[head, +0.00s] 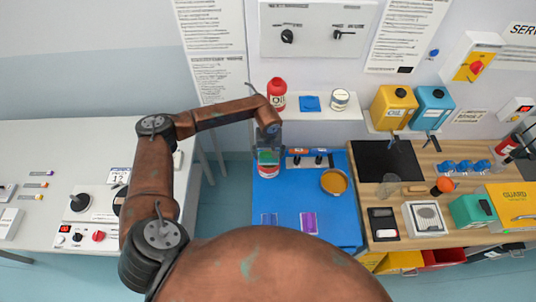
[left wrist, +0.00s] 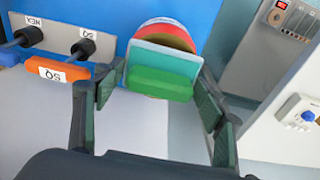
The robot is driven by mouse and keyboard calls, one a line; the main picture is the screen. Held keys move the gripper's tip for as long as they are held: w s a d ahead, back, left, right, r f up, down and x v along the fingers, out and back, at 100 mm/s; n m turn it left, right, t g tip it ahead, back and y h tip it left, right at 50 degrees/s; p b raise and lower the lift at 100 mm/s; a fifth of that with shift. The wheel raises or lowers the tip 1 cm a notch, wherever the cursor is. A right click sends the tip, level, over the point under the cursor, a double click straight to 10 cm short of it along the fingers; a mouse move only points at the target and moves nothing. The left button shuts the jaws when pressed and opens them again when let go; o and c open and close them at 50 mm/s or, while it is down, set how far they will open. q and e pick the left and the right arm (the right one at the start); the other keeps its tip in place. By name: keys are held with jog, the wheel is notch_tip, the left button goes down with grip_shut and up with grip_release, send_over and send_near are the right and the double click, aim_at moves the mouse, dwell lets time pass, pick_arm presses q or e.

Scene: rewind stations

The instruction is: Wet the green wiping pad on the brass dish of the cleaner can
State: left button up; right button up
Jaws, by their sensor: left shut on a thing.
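My left gripper (head: 268,148) is shut on the green wiping pad (head: 268,157). In the left wrist view the pad (left wrist: 160,84) has a green grip block and a pale teal plate, and sits between both fingers. The red and white cleaner can (head: 268,172) stands on the blue mat, right by the pad in the head view. My right gripper is not in view.
Orange and black labelled handles (head: 298,152) lie beside the can. A round brass-coloured bowl (head: 334,181) stands to the right on the blue mat (head: 285,195). A shelf (head: 315,110) holding a red oil bottle (head: 277,91) is behind. The mat's middle is clear.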

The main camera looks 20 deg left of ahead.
aim_at(269, 152)
pick_arm(q)
jog(key=shift+s+f+b, duration=0.15)
jog(key=shift+f+b, duration=0.05)
jog(key=shift+b, duration=0.15)
dwell(1.3)
jog(key=shift+r, duration=0.15)
jog(key=shift+r+p, duration=0.75)
jog(key=shift+r, duration=1.2)
jog(key=shift+r+p, duration=0.45)
jog(key=shift+r, duration=1.1)
